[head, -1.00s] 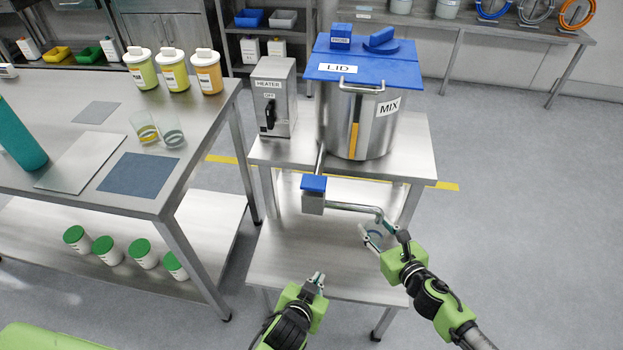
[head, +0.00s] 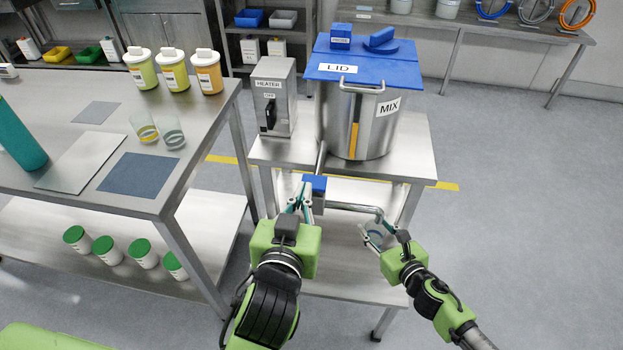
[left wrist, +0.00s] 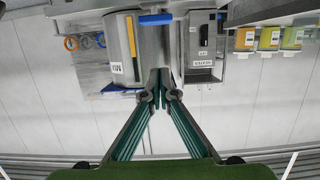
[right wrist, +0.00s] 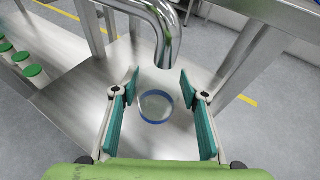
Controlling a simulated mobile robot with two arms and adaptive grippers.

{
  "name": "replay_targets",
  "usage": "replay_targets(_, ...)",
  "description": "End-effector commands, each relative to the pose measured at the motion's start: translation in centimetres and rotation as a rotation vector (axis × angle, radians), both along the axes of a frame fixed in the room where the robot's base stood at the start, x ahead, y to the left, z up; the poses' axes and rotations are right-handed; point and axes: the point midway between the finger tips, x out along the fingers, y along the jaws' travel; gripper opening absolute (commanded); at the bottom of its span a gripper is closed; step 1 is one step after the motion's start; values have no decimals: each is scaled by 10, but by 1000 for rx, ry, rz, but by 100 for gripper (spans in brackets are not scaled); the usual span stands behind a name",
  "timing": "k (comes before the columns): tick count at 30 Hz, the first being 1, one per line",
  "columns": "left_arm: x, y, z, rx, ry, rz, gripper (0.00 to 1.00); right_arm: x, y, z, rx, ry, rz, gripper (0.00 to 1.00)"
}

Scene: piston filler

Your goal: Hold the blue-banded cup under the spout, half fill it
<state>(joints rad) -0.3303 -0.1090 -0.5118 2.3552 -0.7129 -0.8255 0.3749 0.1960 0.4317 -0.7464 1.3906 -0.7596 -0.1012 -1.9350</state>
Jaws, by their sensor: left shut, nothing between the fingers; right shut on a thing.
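The clear blue-banded cup (right wrist: 157,107) is between the fingers of my right gripper (right wrist: 160,110), shut on it. In the head view the cup (head: 375,236) is below the spout (head: 360,209). In the right wrist view the spout's mouth (right wrist: 165,60) is above the cup's far side. I see no clear liquid in the cup. My left gripper (head: 299,196) is shut and empty, close to the left of the blue-topped valve block (head: 316,184); contact is unclear. In the left wrist view its fingertips (left wrist: 163,85) are together, and a blue bar (left wrist: 157,19) shows beyond.
The steel pot (head: 370,125) with blue lid (head: 365,68) and the heater box (head: 273,97) stand on the steel stand (head: 413,147). Left, a table (head: 205,112) carries two cups (head: 143,126), several jars (head: 174,70) and a teal bottle (head: 20,140). The floor at right is clear.

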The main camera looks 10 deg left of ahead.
Motion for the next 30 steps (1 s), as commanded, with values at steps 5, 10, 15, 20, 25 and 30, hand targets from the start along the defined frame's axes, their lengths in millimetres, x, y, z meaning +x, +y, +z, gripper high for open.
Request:
replay_targets(5, 2, 0, -1, 1, 0, -1, 0, 0, 0, 0, 0, 0, 0, 20)
replay_targets(10, 16, 0, -4, 3, -2, -2, 0, 0, 0, 0, 0, 0, 0, 20)
replay_targets(15, 46, 0, -11, 5, -2, -1, 0, 0, 0, 0, 0, 0, 0, 20)
replay_targets(20, 78, 0, -19, 4, -1, 0, 0, 0, 0, 0, 0, 0, 0, 20)
replay_targets(25, 98, 0, -38, 4, 6, -1, 0, 0, 0, 0, 0, 0, 0, 20)
replay_targets(30, 98, 0, -58, 2, 3, 0, 0, 0, 0, 0, 0, 0, 0, 20)
